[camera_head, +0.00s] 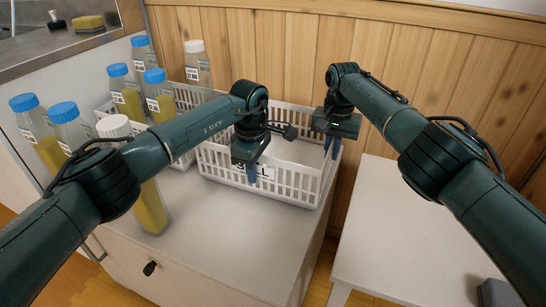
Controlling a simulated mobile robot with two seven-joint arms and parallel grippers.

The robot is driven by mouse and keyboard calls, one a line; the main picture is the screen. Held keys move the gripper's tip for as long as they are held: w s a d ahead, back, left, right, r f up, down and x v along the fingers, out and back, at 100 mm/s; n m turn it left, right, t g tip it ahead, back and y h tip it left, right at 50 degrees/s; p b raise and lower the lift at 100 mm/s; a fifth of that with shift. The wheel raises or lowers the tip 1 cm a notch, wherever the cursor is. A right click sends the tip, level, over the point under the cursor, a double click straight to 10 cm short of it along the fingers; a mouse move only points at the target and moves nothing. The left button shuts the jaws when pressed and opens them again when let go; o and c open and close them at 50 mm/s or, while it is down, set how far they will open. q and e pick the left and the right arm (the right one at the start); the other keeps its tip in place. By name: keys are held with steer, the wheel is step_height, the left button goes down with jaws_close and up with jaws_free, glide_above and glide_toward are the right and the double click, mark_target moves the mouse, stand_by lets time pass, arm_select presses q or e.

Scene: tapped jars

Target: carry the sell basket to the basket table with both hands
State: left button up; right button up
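The sell basket (212,160) is a white slatted basket with a "SELL" label on its front wall. It stands on the white cabinet top (228,222), and the part of its inside that shows looks empty. My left gripper (251,174) points down at the front wall, its fingers overlapping the label. My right gripper (333,147) points down at the right end wall, with its fingertips at the rim. Whether either gripper is closed on the basket is not clear.
A second white basket (186,160) stands left of the sell basket. Several jars with yellow contents, mostly blue-lidded, stand at the left; one white-capped jar (152,212) is near the front. A floor gap (319,270) separates cabinet and table. A wood-panelled wall (290,60) is behind.

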mark_target(334, 138)
arm_select(q)
jaws_close()
arm_select(e)
jaws_close()
arm_select(q)
steer(key=shift+r, duration=0.15)
arm_select(e)
steer(key=shift+r, duration=0.15)
